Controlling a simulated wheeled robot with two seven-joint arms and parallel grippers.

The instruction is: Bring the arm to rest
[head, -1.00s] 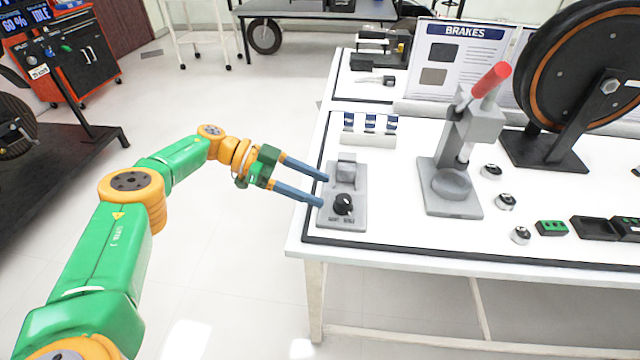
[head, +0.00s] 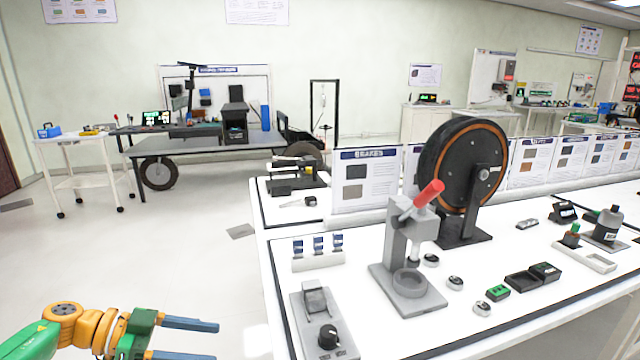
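My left arm comes in at the bottom left of the head view, a green and orange arm. Its gripper (head: 186,340) has two blue fingers that stand apart with nothing between them. It is left of the white workbench (head: 262,262), over the floor, apart from the grey switch box with a black knob (head: 326,337). My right arm and gripper are out of view.
A grey press with a red handle (head: 410,255) stands on the bench beside a large black wheel (head: 465,165). Small metal pucks and a green block (head: 497,293) lie near it. A white cart (head: 85,165) and a flat trolley stand behind.

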